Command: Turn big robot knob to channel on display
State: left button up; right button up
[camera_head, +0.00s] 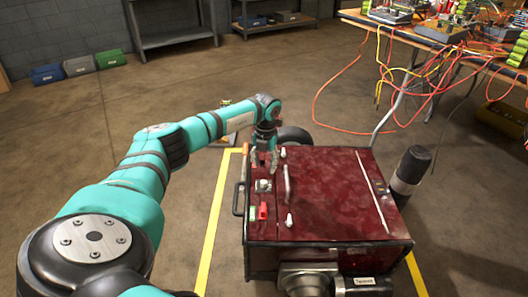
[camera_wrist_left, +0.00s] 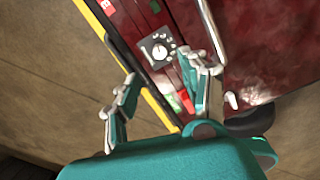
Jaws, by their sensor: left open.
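The big robot is a scuffed dark red box (camera_head: 330,200) on the floor. Its knob (camera_head: 263,185) sits on a small square plate near the left edge of the top. In the left wrist view the knob (camera_wrist_left: 159,51) is a pale dial with white marks around it. My left gripper (camera_head: 264,167) points down just behind the knob, open and empty. In the wrist view its two fingers (camera_wrist_left: 170,80) are spread, with the knob beyond them and apart from them. A small red patch (camera_wrist_left: 107,5) is cut by the top edge; I cannot read any channel. My right gripper is not in view.
A metal handle (camera_head: 287,184) stands right of the knob. A black cylinder (camera_head: 410,170) is at the box's right. A cluttered table (camera_head: 420,40) with trailing cables is at the back right. Open floor lies left.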

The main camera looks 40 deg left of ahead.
pick_arm(q)
jog(key=shift+r, duration=1.4)
jog(key=shift+d, duration=0.1)
